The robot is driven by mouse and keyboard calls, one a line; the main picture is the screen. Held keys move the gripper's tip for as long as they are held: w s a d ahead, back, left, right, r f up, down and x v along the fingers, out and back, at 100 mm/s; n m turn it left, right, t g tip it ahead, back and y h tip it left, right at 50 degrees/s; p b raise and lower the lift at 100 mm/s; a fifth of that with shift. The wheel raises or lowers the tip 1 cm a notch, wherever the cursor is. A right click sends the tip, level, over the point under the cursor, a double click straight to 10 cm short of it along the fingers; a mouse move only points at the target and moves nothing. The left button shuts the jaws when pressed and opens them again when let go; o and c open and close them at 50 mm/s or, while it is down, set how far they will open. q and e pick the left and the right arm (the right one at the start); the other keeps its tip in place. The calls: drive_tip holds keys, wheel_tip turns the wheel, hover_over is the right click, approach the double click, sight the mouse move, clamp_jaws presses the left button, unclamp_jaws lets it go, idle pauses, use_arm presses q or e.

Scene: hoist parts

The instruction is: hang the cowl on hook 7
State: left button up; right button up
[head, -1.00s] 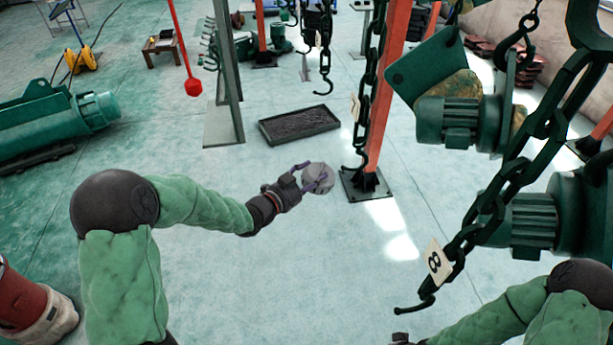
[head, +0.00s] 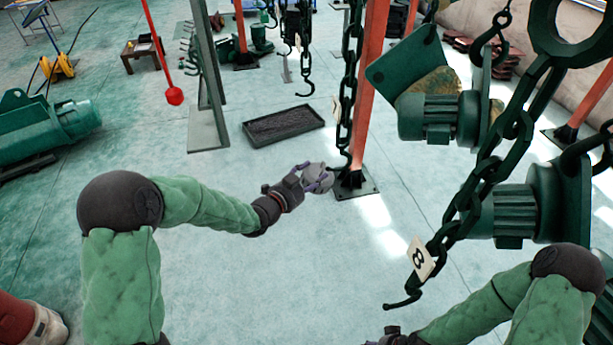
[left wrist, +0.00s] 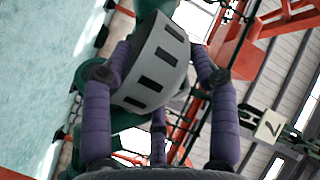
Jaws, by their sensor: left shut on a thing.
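The grey, slotted cowl (head: 319,177) is in my left gripper (head: 312,180), which is shut on it in mid-air. In the left wrist view the cowl (left wrist: 155,65) sits between the purple fingers, its slotted side showing. Just right of the cowl in the head view, a dark chain ends in a hook (head: 340,170); its tag (head: 337,112) is too edge-on to read. A tag (left wrist: 269,126) in the left wrist view carries a mark that looks like a turned 7. My right gripper (head: 393,337) is at the bottom edge, its fingers mostly hidden.
A nearer chain with tag 8 (head: 421,258) and an open hook hangs at right. Green motors (head: 440,117) hang beyond it. An orange post (head: 368,90) stands behind the hook chain. A black tray (head: 284,125) lies on the floor. The floor below my left arm is clear.

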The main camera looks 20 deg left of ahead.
sight(329, 181)
use_arm(q)
drive_tip(key=shift+w+d+f+p, duration=0.25)
drive_tip(key=shift+w+d, duration=0.2)
drive_tip(key=shift+d, duration=0.2)
drive_tip(key=shift+w+d+f+p, duration=0.15)
drive_tip(key=shift+w+d+f, duration=0.1)
drive_tip(key=shift+w+d, duration=0.25)
drive_tip(key=shift+w+d+f+b, duration=0.15)
drive_tip(key=shift+d+f+b, duration=0.2)
drive_tip(key=shift+b, duration=0.45)
drive_tip(key=shift+w+d+f+n+t+b, duration=0.2)
drive_tip(key=shift+d+n+b, duration=0.15)
drive_tip(key=shift+b, duration=0.45)
drive_tip(key=shift+w+d+f+n+t+b, duration=0.1)
drive_tip(key=shift+w+d+n+t+b, duration=0.25)
drive_tip(key=shift+b, duration=0.4)
drive_tip(key=shift+s+d, duration=0.1)
drive_tip(key=shift+f+b, duration=0.1)
drive_tip(key=shift+b, duration=0.2)
drive_tip(key=shift+f+b, duration=0.15)
drive_tip(key=shift+b, duration=0.15)
drive_tip(key=shift+f, duration=0.1)
drive_tip(key=o, duration=1.7)
drive_tip(key=shift+s, duration=0.1)
